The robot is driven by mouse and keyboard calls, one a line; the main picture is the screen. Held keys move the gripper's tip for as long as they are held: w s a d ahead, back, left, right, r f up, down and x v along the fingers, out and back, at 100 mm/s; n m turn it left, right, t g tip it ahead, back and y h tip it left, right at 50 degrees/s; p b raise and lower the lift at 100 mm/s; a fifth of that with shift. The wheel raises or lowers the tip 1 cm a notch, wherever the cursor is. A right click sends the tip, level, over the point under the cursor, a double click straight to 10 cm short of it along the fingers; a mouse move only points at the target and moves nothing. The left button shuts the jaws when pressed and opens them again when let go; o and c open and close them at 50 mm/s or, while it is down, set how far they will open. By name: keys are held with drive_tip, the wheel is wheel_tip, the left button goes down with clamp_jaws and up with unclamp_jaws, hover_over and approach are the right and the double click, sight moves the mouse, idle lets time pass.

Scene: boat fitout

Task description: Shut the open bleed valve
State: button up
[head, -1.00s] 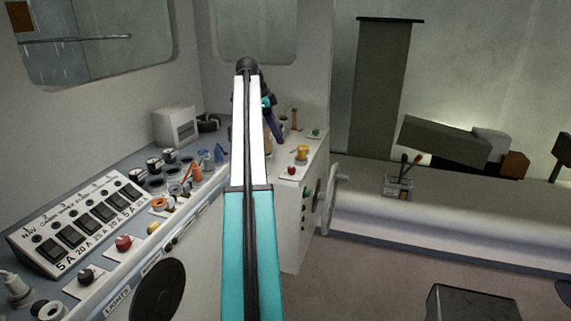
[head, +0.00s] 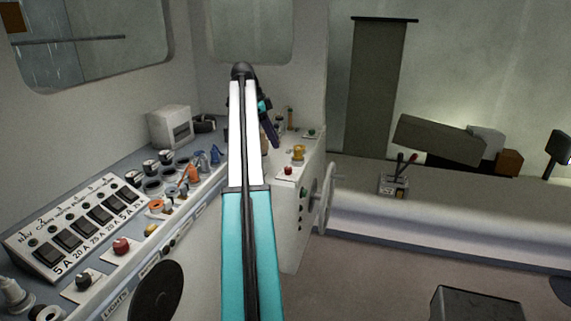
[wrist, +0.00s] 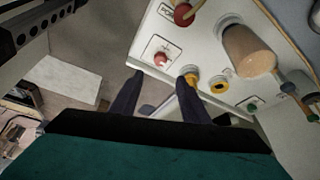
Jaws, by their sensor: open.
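My gripper (wrist: 158,88) is open and empty in the wrist view, its two dark fingers apart over the end of the white console. A red knob (wrist: 160,58) on a white plate lies just beyond the gap between the fingers. A yellow fitting (wrist: 190,78) is close by the right finger, with a yellow ring-shaped fitting (wrist: 219,85) beside it. In the head view, the red knob (head: 288,170), a yellow knob (head: 298,152) and a green knob (head: 310,132) stand on the console end. I cannot tell which is the bleed valve, or its handle position.
A wooden cylinder (wrist: 246,50) stands near the fittings, and a red ball knob (wrist: 184,14) is at the top. A wheel (head: 325,197) is on the console's side. Switches (head: 85,225) and several small fittings crowd the console left of my arm.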

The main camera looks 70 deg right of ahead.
sight(288, 168)
drive_tip(key=p+x, duration=0.4)
drive_tip(key=x, duration=0.8)
drive_tip(key=shift+s+d+f+p, duration=0.1)
drive_tip(key=shift+f+p, duration=0.05)
drive_tip(key=shift+p, duration=0.25)
drive_tip(key=shift+c, duration=0.5)
